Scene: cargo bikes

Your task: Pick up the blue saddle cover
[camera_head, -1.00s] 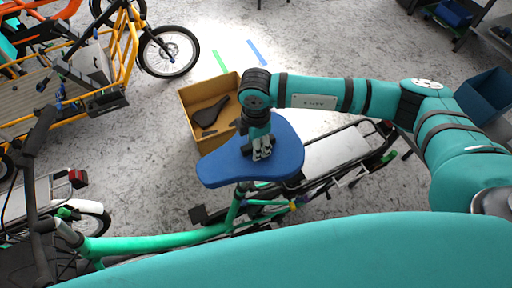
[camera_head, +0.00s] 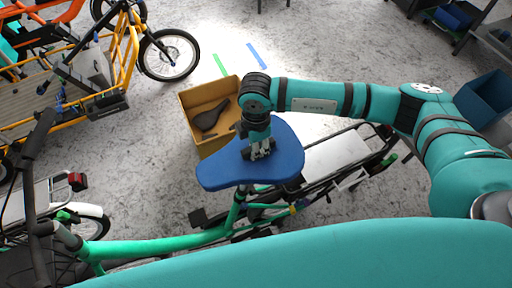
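The blue saddle cover (camera_head: 225,172) is in the middle of the head view, over the saddle of a green cargo bike (camera_head: 150,246). My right arm reaches in from the right, and its gripper (camera_head: 262,153) points down at the top of the cover, near its back edge. The fingertips look at or just above the blue surface. I cannot tell whether they touch it or whether they are closed on the fabric. My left gripper is not in view.
A cardboard box (camera_head: 190,104) holding a black saddle (camera_head: 211,115) stands on the floor just behind the cover. A yellow cargo bike (camera_head: 126,60) is at the upper left. A blue bin (camera_head: 484,98) is at the right.

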